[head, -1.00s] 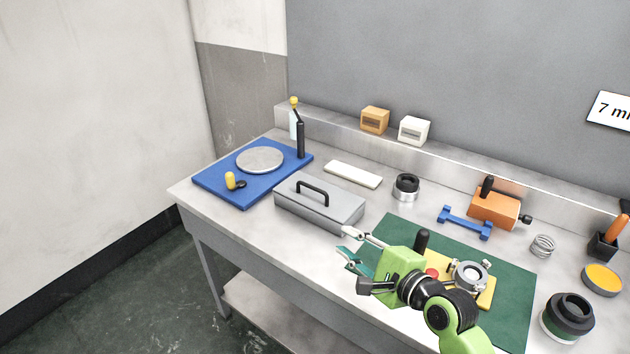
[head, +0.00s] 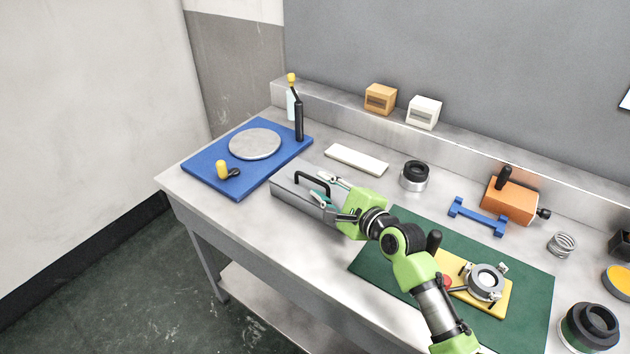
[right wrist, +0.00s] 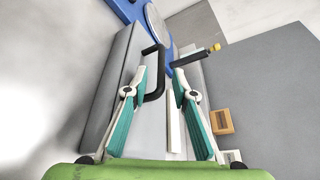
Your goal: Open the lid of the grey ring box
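The grey ring box (head: 286,192) stands shut on the bench, with a black bar handle (head: 312,177) on its lid. My right gripper (head: 322,187) is at the right end of the box, above the lid and close to the handle. In the right wrist view the box (right wrist: 112,85) lies to the left and the handle (right wrist: 156,75) rises just ahead of my right gripper (right wrist: 160,76). The fingers are spread apart, with the handle's near end between them or just beyond; I cannot tell whether they touch it. My left gripper is not in view.
A blue mat (head: 210,172) with a grey disc (head: 255,144) lies left of the box. A green mat (head: 370,268) with a yellow fixture (head: 492,304) lies at right.

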